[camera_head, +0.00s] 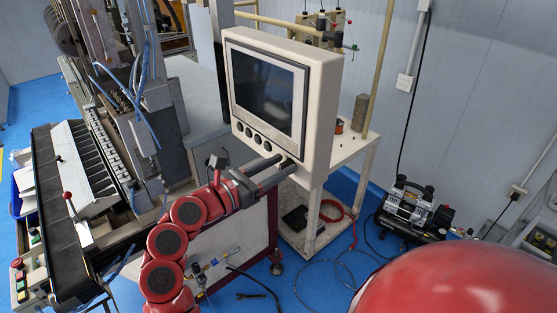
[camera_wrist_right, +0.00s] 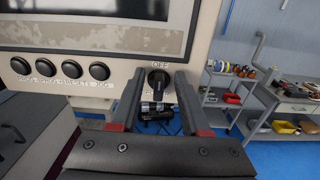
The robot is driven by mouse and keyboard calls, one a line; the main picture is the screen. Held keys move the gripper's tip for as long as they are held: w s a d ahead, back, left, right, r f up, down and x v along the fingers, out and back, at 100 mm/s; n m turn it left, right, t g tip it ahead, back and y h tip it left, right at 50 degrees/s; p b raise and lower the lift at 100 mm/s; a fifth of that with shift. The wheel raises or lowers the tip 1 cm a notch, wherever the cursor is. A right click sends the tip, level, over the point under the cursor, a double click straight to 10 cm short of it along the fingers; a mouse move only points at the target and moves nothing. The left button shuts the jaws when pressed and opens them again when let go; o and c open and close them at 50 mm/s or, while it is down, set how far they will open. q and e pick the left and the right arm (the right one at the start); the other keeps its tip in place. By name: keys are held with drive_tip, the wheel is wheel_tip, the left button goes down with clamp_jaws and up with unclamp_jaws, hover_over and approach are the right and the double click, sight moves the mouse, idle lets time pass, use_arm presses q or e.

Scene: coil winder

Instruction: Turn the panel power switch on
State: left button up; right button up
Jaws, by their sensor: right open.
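The control panel (camera_head: 318,112) is a cream box with a dark screen (camera_head: 268,90). In the right wrist view, the panel power switch (camera_wrist_right: 159,82) is a black rotary knob at the panel's lower right, with "OFF" printed above it. Its grip bar looks near upright, leaning slightly. My right gripper (camera_head: 284,166) reaches the panel's lower right corner. In the right wrist view, the right gripper's (camera_wrist_right: 160,98) two fingers are apart, one on each side of the knob; I cannot tell whether either touches it. Lettering below the knob is mostly hidden. My left gripper is in neither view.
Several round black buttons (camera_wrist_right: 60,71) sit left of the knob. The winder (camera_head: 110,130) stands left of the panel. A white stand (camera_head: 340,155) is behind the panel, and a compressor (camera_head: 412,208) with hoses is on the blue floor at right.

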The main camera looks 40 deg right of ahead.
drive_tip(key=c, duration=0.7)
clamp_jaws()
drive_tip(key=shift+f, duration=0.1)
